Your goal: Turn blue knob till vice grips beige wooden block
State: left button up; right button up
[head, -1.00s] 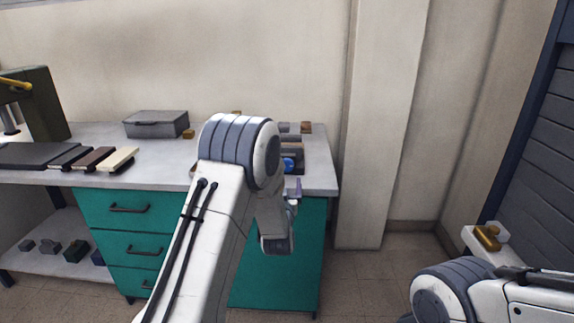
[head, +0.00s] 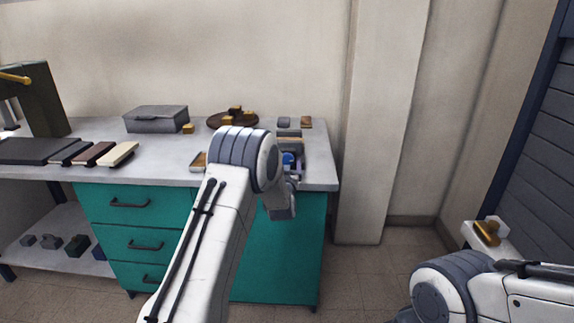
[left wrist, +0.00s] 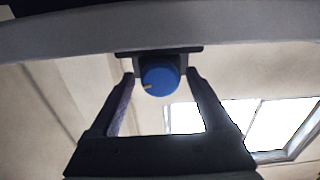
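The blue knob (head: 287,160) is at the front of the vice (head: 298,150), near the right end of the workbench. In the left wrist view the knob (left wrist: 160,79) has a pale mark at its lower left. A pale, beige-looking block (head: 289,141) shows behind the knob in the vice, small and partly hidden; I cannot tell whether the jaws touch it. My left gripper (head: 291,181) is at the bench's front edge before the knob. In the left wrist view its fingers (left wrist: 160,82) are open, one on each side of the knob, with gaps showing.
My left arm crosses the bench front. On the workbench (head: 160,160) are a grey box (head: 156,119), a round brown tray (head: 218,121) with brass pieces, and several flat slabs (head: 90,152). A wall pillar (head: 375,120) stands right of the bench.

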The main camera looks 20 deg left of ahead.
pick_arm(q)
jog(key=c, duration=1.1)
jog(key=shift+o, duration=0.2)
jog(key=m, duration=0.3)
jog(key=shift+m+b, duration=0.3)
jog(key=shift+m, duration=0.1)
jog(key=m, duration=0.3)
jog(key=shift+m, duration=0.4)
jog(key=m, duration=0.4)
jog(key=shift+a+r, duration=0.1)
jog(key=shift+m, duration=2.1)
